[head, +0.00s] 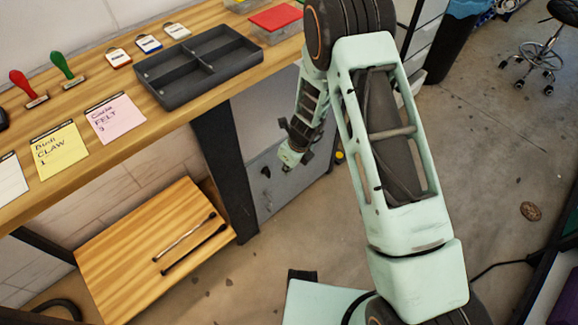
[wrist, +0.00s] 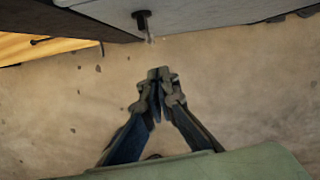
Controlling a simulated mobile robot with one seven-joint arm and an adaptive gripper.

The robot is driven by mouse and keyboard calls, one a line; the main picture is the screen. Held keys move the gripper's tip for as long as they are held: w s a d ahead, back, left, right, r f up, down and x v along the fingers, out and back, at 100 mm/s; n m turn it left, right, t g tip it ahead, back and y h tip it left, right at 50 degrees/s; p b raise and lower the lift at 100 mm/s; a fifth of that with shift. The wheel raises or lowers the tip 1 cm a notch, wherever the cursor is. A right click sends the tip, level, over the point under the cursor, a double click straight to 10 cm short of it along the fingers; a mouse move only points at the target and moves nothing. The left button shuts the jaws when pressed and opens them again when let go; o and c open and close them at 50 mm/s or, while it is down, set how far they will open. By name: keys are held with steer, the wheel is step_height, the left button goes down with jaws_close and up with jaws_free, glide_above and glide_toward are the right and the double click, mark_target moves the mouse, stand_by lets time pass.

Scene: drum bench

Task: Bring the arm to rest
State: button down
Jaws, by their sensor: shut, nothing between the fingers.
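My arm, pale green, reaches across the right middle of the head view. My gripper (head: 283,168) hangs low in front of the grey cabinet, below the bench top. In the wrist view my gripper (wrist: 161,75) points at the bare floor, its fingertips together with nothing between them. The fingers look small and partly shaded in the head view.
The wooden bench (head: 150,123) carries a dark divided tray (head: 197,65), a red-lidded box (head: 275,20), notes and stamps. A lower wooden shelf (head: 120,240) holds two sticks. A grey cabinet (head: 262,125) stands close behind my gripper. The floor at right is mostly open, with a stool (head: 540,55).

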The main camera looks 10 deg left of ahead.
steer(key=p+v, duration=0.2)
steer(key=v, duration=0.8)
steer(key=shift+a+r, duration=0.1)
